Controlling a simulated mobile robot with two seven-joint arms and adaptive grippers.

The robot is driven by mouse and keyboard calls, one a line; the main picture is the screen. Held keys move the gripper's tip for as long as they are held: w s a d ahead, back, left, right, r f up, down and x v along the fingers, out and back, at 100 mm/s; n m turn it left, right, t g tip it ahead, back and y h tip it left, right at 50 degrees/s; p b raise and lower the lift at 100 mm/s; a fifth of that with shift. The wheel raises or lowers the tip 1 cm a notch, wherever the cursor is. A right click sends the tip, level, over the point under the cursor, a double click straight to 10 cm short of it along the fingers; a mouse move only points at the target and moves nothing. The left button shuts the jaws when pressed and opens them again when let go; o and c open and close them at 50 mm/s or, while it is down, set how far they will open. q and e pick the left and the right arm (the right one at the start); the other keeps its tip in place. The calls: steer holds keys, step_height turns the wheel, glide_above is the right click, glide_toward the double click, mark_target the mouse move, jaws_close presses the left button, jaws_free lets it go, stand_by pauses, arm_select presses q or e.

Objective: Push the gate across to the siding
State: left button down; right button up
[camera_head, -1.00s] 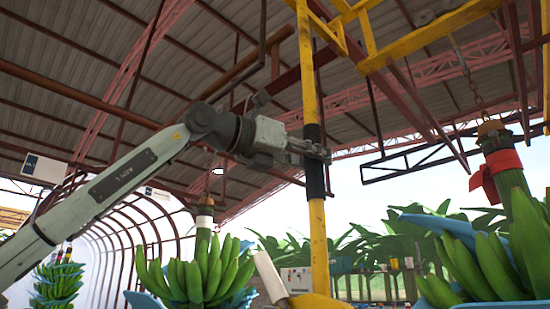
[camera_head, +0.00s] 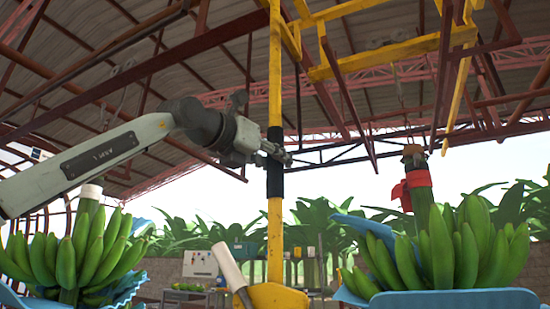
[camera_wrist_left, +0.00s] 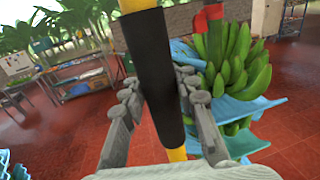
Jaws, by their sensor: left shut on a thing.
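The gate shows as a yellow upright pole (camera_head: 275,225) with a black sleeve (camera_head: 275,180) around its middle. The pole's top meets yellow overhead bars (camera_head: 395,55), and its foot is near a yellow rounded part (camera_head: 271,297). My left gripper (camera_head: 276,152) is shut on the black sleeve. In the left wrist view its two fingers (camera_wrist_left: 157,105) stand on either side of the sleeve (camera_wrist_left: 153,75), which leans slightly. I cannot clearly make out which part is the siding. My right gripper is not in view.
A green banana bunch with a red ribbon (camera_head: 419,180) hangs at the right, with blue sheets (camera_head: 455,299) around it. Another bunch (camera_head: 68,255) hangs at the left, below my left arm. A white-handled part (camera_head: 228,265) leans beside the pole. Red floor (camera_wrist_left: 60,140) is open at the left in the wrist view.

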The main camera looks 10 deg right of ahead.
arm_select(q)
steer(key=shift+w+d+f, duration=0.1)
steer(key=shift+w+f, duration=0.05)
steer(key=shift+f, duration=0.4)
steer(key=c, duration=1.5)
jaws_free()
steer(key=o, duration=0.4)
steer(key=shift+w+r, duration=0.15)
steer(key=shift+c, duration=0.2)
steer(key=shift+s+a+r, duration=0.2)
steer(key=shift+a, duration=0.05)
steer(key=v, duration=1.1)
steer(key=shift+s+a, duration=0.2)
steer(key=shift+s, duration=0.1)
